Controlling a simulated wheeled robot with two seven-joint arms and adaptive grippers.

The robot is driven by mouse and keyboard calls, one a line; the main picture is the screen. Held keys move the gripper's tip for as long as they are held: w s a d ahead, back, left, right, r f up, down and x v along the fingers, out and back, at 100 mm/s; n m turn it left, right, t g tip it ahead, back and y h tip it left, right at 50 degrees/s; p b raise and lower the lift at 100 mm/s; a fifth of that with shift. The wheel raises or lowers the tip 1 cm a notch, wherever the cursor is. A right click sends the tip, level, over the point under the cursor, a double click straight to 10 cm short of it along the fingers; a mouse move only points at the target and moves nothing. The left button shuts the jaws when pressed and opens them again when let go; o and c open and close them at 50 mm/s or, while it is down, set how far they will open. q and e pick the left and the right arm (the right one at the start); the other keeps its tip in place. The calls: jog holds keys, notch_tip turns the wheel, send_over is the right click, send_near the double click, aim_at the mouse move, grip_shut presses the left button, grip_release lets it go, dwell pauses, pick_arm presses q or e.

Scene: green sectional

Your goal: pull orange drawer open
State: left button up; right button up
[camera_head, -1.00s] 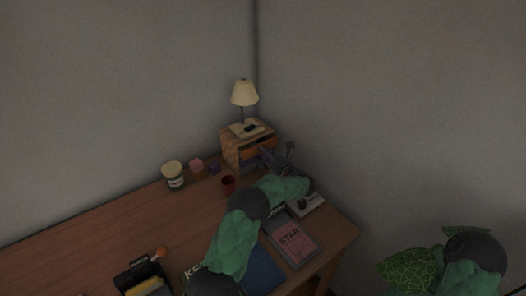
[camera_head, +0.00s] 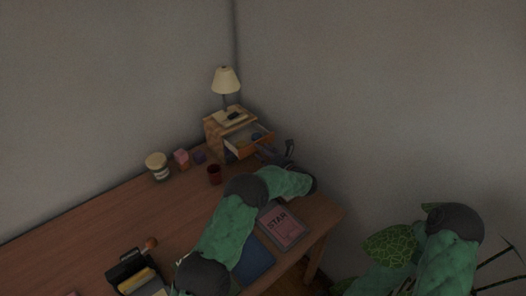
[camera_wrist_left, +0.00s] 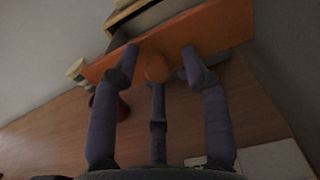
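The orange drawer (camera_head: 243,149) stands pulled out of a small wooden cabinet (camera_head: 215,137) at the back corner of the desk. Its inside shows from above. In the left wrist view, the orange drawer front (camera_wrist_left: 215,27) crosses the top, with a round orange knob (camera_wrist_left: 157,68) at its middle. My left gripper (camera_head: 273,153) is at the drawer front. In the wrist view its fingers (camera_wrist_left: 160,66) are spread around the knob, with gaps at both sides; one finger is below it. Thin dark parts of my right gripper (camera_head: 497,262) appear at the right edge, too unclear to read.
A lamp (camera_head: 226,82) stands on the cabinet. A red cup (camera_head: 214,175), a pink block (camera_head: 181,158) and a jar (camera_head: 157,167) stand left of it. Books (camera_head: 283,226) lie near the desk's right edge.

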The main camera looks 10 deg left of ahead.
pick_arm(q)
jog(key=shift+d+r, duration=0.1)
jog(key=v, duration=1.2)
